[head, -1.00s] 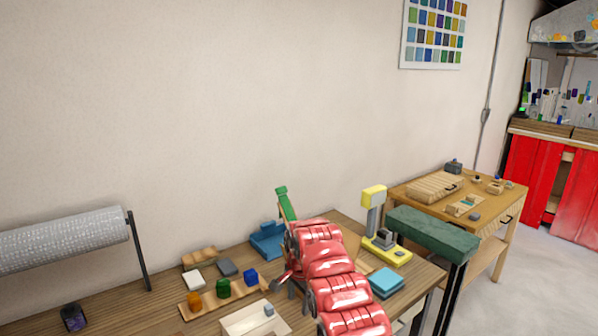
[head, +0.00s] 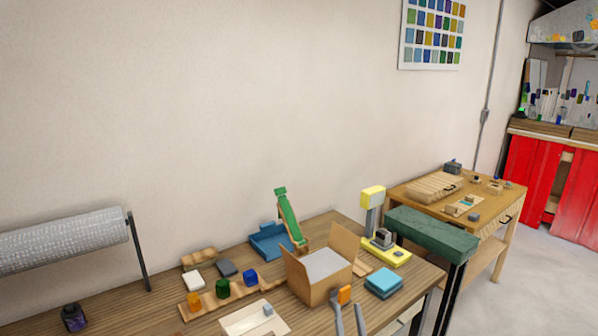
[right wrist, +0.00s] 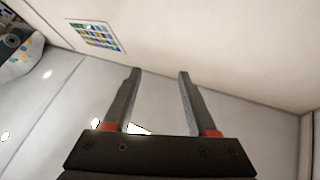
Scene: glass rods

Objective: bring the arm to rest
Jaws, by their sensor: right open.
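My right gripper (head: 348,306) shows at the bottom edge of the head view, in front of the cardboard box. Only its two grey fingers are in view, spread apart. In the right wrist view the gripper (right wrist: 158,74) is open, with nothing between its fingers. My left gripper is in neither view.
An open cardboard box (head: 306,287) stands on the wooden table, with a small orange item (head: 344,294) in front. Nearby are a green ramp (head: 289,217), a blue tray (head: 268,246), a yellow stand (head: 373,196), turquoise pads (head: 384,281) and a roll (head: 60,240) at left.

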